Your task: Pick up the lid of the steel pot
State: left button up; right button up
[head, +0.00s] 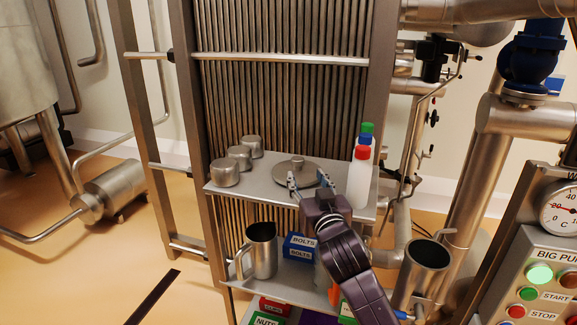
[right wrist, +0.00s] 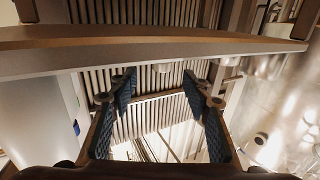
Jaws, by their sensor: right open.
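A round, flat steel lid (head: 283,172) with a short knob (head: 297,161) lies on the upper shelf (head: 240,188) in the head view. I cannot tell whether a pot is beneath it. My right gripper (head: 308,181) is open at the near side of the lid, with its fingertips apart and overlapping the lid's near edge in the picture. The fingers appear empty. In the right wrist view the open fingers (right wrist: 160,88) show below a metal shelf edge (right wrist: 160,62), and the lid cannot be made out. My left gripper is not in view.
Several small steel pots (head: 225,173) stand left of the lid. Bottles with coloured caps (head: 361,180) stand close on its right. A steel jug (head: 262,250) and a blue bolts box (head: 299,247) sit on the lower shelf. Vertical steel tubes (head: 280,100) rise behind.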

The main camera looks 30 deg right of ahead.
aim_at(299, 162)
jog(key=shift+w+d, duration=0.1)
jog(key=shift+w, duration=0.4)
jog(key=shift+w+d+r, duration=0.1)
jog(key=shift+w+d, duration=0.05)
jog(key=shift+w+d+r+p, duration=0.25)
jog(key=shift+w+r+p, duration=0.1)
jog(key=shift+w+p, duration=0.2)
jog(key=x, duration=0.1)
jog(key=p+x, duration=0.1)
jog(key=shift+w+a, duration=0.15)
jog(key=shift+w, duration=0.2)
jog(key=shift+x, duration=0.75)
jog(key=shift+w+f+p, duration=0.15)
jog(key=shift+f+p, duration=0.05)
jog(key=shift+p, duration=0.1)
jog(key=shift+c, duration=0.2)
jog(key=c, duration=0.5)
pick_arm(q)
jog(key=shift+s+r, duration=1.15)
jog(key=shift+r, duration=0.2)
pick_arm(e)
jog(key=shift+r, duration=0.1)
grip_shut()
